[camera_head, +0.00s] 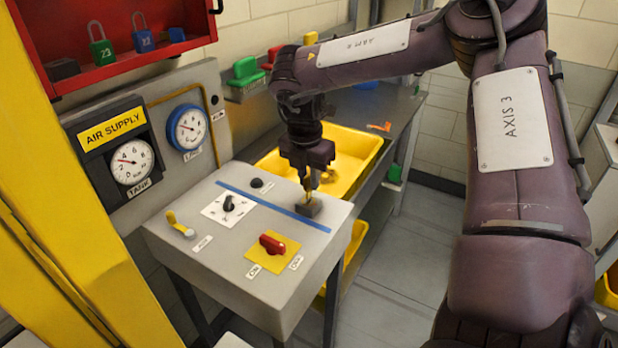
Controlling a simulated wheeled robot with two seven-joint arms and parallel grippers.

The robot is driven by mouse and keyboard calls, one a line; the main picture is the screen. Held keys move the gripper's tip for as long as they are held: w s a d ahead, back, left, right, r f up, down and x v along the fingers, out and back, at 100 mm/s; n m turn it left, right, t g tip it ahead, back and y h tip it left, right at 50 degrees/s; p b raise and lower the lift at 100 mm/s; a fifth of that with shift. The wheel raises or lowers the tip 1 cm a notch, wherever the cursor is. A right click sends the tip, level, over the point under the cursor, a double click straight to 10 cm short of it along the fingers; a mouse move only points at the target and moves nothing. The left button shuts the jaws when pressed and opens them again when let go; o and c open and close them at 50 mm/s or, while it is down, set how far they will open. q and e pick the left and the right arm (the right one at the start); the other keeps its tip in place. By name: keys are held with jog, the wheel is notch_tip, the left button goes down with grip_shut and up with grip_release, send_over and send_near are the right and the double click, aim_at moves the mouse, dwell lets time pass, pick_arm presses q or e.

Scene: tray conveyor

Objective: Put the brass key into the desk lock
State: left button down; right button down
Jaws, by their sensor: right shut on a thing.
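The desk lock (309,208) is a small dark block near the right edge of the grey sloped desk (230,270). My right gripper (308,183) points down just above the lock and is shut on the brass key (308,192). Only a small yellowish bit of the key shows between the fingers and the top of the lock. I cannot tell whether its tip is inside the lock or only above it. My left gripper is not in view.
The desk carries a black knob (229,204), a red switch (271,244) and a yellow lever (178,224). A yellow bin (365,165) stands behind it. Gauges and a red rack (70,75) with padlocks are at left. The floor right of the desk is clear.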

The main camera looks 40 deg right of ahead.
aim_at(309, 187)
jog(key=shift+f, duration=0.2)
jog(key=shift+f+b, duration=0.3)
jog(key=shift+b, duration=0.15)
jog(key=shift+f+b, duration=1.15)
jog(key=shift+f, duration=0.1)
jog(key=c, duration=1.3)
grip_release()
jog(key=r, duration=0.5)
jog(key=a+r+b, duration=0.1)
jog(key=r, duration=0.1)
jog(key=shift+s+r, duration=0.15)
jog(key=shift+r, duration=0.25)
jog(key=shift+f, duration=0.1)
